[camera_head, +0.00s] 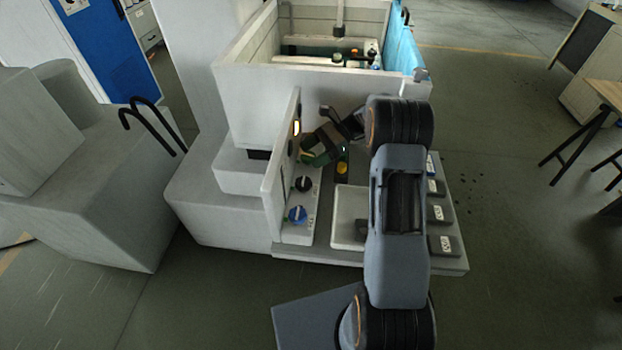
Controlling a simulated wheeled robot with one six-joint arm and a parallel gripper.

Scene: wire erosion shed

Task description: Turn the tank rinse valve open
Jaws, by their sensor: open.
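A valve panel (277,190) stands upright on the left side of the machine's work ledge. A blue round knob (297,214) and a black round knob (303,184) sit on the strip beside it. Which fitting is the tank rinse valve I cannot tell; no label is readable. My gripper (308,155) is open, at the end of the arm reaching left, close to the panel and above the black knob. Green and dark parts overlap there, so contact cannot be told. My arm hides part of the ledge.
The white tank (320,98) rises behind my gripper, with fittings inside. A yellow knob (342,168) and a pale tray (350,215) are on the ledge. Several grey labelled blocks (441,214) line its right side. Open floor lies right, before a wooden table (607,92).

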